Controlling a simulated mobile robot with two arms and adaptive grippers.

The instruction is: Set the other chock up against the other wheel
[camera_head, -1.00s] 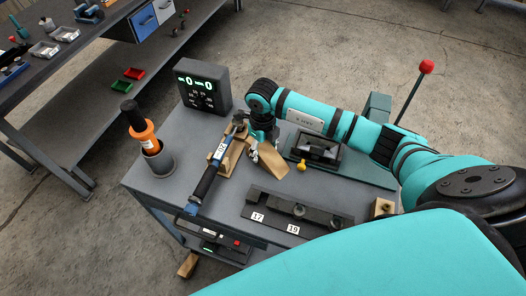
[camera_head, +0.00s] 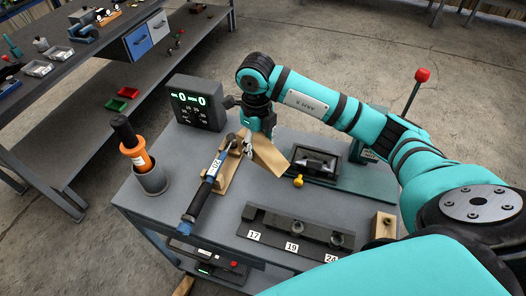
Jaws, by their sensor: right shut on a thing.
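My right gripper (camera_head: 248,147) is shut on a wooden chock (camera_head: 270,157), a light brown wedge. It holds the chock tilted above the grey top of the trolley (camera_head: 283,195), beside the torque wrench (camera_head: 213,170). Another piece of wood (camera_head: 183,286) shows low at the bottom edge, by the trolley's lower left side; only a part is visible, so I cannot tell whether it touches a wheel. The trolley's wheels are hidden. My left gripper is out of view.
A display box (camera_head: 195,102), an orange-handled tool in a grey cup (camera_head: 151,180), a black numbered rack (camera_head: 295,230) and a green-based device (camera_head: 316,165) crowd the trolley top. A workbench (camera_head: 62,78) stands at left.

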